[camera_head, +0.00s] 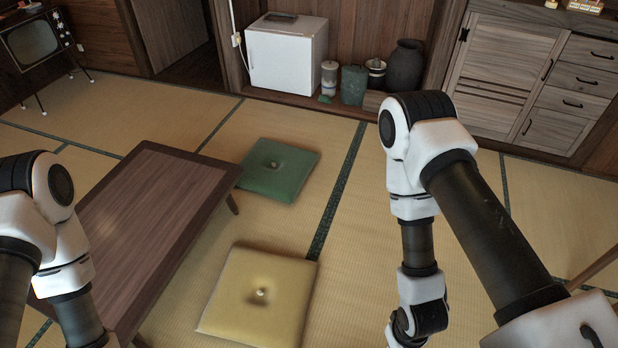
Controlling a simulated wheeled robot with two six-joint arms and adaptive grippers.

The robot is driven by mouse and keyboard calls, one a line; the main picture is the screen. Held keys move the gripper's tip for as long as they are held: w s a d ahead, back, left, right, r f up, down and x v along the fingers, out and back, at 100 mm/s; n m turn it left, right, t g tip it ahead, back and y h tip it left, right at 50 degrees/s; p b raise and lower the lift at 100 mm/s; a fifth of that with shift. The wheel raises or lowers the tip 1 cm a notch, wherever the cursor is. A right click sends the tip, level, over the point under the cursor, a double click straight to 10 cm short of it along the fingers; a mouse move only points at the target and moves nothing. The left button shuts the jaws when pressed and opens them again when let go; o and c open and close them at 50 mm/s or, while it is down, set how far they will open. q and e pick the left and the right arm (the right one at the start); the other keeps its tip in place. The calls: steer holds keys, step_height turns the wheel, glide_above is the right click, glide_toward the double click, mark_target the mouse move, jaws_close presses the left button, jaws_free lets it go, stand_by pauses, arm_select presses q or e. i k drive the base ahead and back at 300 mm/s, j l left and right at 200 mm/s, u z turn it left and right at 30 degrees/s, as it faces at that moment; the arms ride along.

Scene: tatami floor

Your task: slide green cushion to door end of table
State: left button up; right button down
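The green cushion (280,171) lies flat on the tatami floor, just right of the far end of the low wooden table (150,215). A small tuft marks its middle. The doorway (186,62) is at the back left, beyond the table's far end. My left arm comes in at the lower left, over the table's near left part; its gripper is outside the picture. My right arm reaches down at the right of the cushions, over bare floor; its gripper is cut off at the bottom edge. Neither arm touches the green cushion.
A yellow cushion (285,295) lies on the floor nearer to me, right of the table. A white fridge (285,60), a dark jar (405,66) and bins stand along the back wall. A wooden cabinet (540,75) is at back right. An old television (32,42) stands at far left.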

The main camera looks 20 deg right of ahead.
mark_target(274, 167)
steer(key=k+u, duration=0.3)
steer(key=u, duration=0.2)
steer(key=k+j+u, duration=0.2)
steer(key=u, duration=0.3)
steer(key=k+j+u, duration=0.3)
steer(key=u, duration=0.2)
steer(key=i+l+u, duration=0.1)
steer(key=l, duration=1.15)
steer(key=i+l+u, duration=0.1)
steer(key=l, duration=1.2)
steer(key=i+l+u, duration=0.1)
steer(key=l, duration=1.15)
steer(key=i+l, duration=0.1)
steer(key=l, duration=2)
steer(key=i+l, duration=0.15)
steer(key=l, duration=0.85)
